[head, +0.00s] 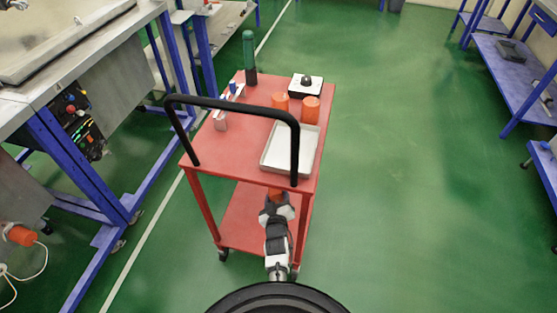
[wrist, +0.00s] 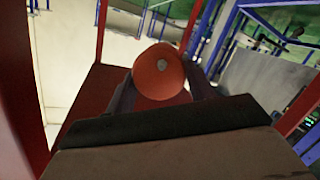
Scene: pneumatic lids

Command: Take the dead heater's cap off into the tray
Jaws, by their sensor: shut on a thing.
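My gripper (head: 276,198) is at the near end of the red cart, below the level of its top. It is shut on an orange round cap (wrist: 160,75) with a pale grey spot at its centre; in the head view only a bit of orange (head: 275,194) shows at the fingertips. The tray (head: 281,150) is a shallow, pale, empty rectangle on the cart top, behind the black handle. An orange cap with a white cord (head: 21,236) sits on the equipment at the far left. I cannot tell which heater is dead.
The red cart (head: 240,152) also carries two orange cylinders (head: 280,101) (head: 311,109), a green bottle (head: 249,55) and a white box with a black knob (head: 306,86). Its black handle (head: 296,150) arches over the near end. Green floor (head: 410,180) is clear at right.

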